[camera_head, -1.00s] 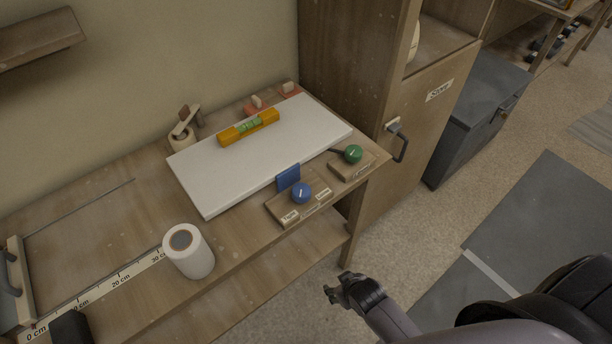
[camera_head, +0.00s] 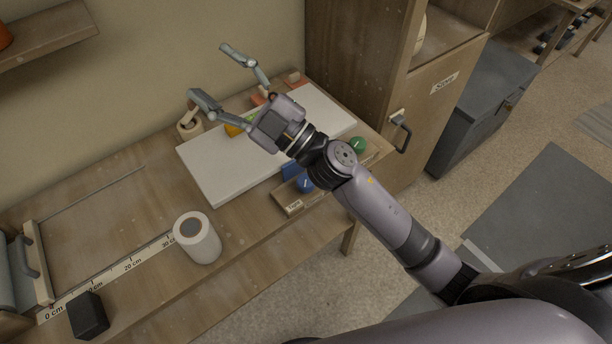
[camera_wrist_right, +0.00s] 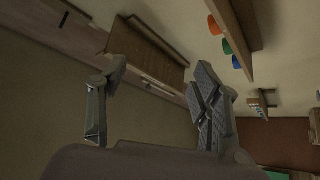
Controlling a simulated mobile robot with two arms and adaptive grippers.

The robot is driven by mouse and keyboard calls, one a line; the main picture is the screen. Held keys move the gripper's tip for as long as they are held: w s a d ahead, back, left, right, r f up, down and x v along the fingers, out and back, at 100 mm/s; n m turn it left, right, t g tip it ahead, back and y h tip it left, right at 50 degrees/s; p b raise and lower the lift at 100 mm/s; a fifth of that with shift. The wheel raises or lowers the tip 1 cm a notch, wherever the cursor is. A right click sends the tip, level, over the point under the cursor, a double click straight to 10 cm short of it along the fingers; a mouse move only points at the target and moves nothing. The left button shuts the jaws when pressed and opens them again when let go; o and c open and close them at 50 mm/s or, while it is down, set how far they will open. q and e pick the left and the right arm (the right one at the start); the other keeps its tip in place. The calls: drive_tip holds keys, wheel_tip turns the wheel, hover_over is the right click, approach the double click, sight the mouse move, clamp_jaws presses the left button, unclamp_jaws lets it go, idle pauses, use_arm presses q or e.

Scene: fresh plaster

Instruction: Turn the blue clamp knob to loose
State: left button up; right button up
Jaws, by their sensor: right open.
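The blue clamp knob (camera_head: 305,183) sits on a small wooden block (camera_head: 291,203) at the front edge of the white board (camera_head: 213,183). My right forearm hides part of the block, and only the "Tight" label end shows clearly. A blue clamp pad (camera_head: 290,171) stands behind the knob. My right gripper (camera_head: 207,68) is open and empty, raised above the back of the board, beyond the knob and pointing toward the wall. Its two spread fingers also show in the right wrist view (camera_wrist_right: 158,105), with nothing between them. My left gripper is not in view.
A green knob (camera_head: 358,145) stands right of the blue one, partly behind my arm. An orange level (camera_head: 236,127) on the board is mostly hidden. A white roll (camera_head: 197,238) and a black block (camera_head: 88,315) stand on the bench at left. A tall cabinet (camera_head: 357,60) borders the right.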

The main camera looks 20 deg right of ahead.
drive_tip(key=s+a+n+g+y, duration=0.3)
drive_tip(key=a+n+g+y, duration=0.15)
drive_tip(key=n+g, duration=0.35)
drive_tip(key=n+g+h, duration=0.5)
drive_tip(key=g+h, duration=0.4)
drive_tip(key=h, duration=1.3)
approach(306, 180)
wheel_tip(306, 180, down, 9)
drive_tip(key=p, duration=0.4)
drive_tip(key=shift+s+d+f, duration=0.1)
drive_tip(key=shift+d+f, duration=0.05)
